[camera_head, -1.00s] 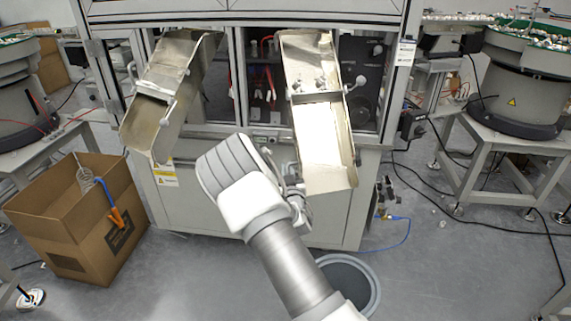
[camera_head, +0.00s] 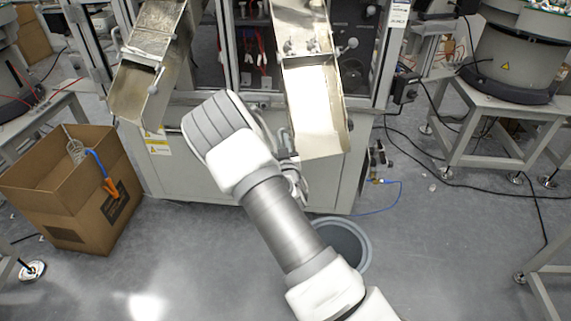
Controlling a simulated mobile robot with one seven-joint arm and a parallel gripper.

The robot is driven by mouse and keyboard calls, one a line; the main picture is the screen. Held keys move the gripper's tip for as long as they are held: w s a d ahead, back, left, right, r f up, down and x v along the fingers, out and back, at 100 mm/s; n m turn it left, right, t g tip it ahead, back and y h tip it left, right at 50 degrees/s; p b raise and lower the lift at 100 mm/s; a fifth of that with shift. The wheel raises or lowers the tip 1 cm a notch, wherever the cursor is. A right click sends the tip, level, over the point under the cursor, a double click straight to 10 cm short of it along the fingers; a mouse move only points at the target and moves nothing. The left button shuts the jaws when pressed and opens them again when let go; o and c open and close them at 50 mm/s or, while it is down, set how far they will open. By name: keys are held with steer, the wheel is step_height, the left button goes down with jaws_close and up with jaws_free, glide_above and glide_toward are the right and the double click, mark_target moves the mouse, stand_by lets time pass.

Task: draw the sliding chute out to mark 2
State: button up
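Two metal chutes come out of the machine front and slope down toward me. The right chute (camera_head: 314,110) has a bright lower section under a crossbar with knobs. The left chute (camera_head: 140,82) is duller and has a similar crossbar. I see no number marks on either, so I cannot tell the extension. My arm reaches up from the lower right, and its end lies beside the right chute's lower left edge. Parts of my gripper (camera_head: 289,163) show there, mostly behind my arm. Its fingertips are hidden, and I cannot tell whether it touches the chute.
An open cardboard box (camera_head: 75,205) with a blue-and-orange tool on its rim stands left. A round grey bin (camera_head: 358,240) stands on the floor below the right chute. A bowl feeder (camera_head: 510,62) stands on a table at right, with cables on the floor nearby.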

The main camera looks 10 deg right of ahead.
steer(key=s+a+p, duration=0.1)
steer(key=s, duration=1.3)
steer(key=shift+w+r, duration=0.1)
steer(key=shift+w, duration=0.05)
steer(key=s+r+m+g+y, duration=0.1)
steer(key=s+r+m+g, duration=0.1)
steer(key=r+g, duration=0.35)
steer(key=s+r+m+g+y, duration=0.1)
steer(key=s+r+g, duration=0.15)
steer(key=r, duration=0.55)
steer(key=s+r+n+g, duration=0.15)
steer(key=s+r, duration=0.25)
steer(key=s, duration=0.7)
steer(key=s+r+n+g, duration=0.1)
steer(key=s+r+g, duration=0.3)
steer(key=s, duration=0.7)
step_height(320, 180, up, 19)
steer(key=t+p, duration=0.1)
steer(key=p, duration=1.8)
steer(key=shift+s+d+r, duration=0.15)
steer(key=shift+s+d, duration=0.25)
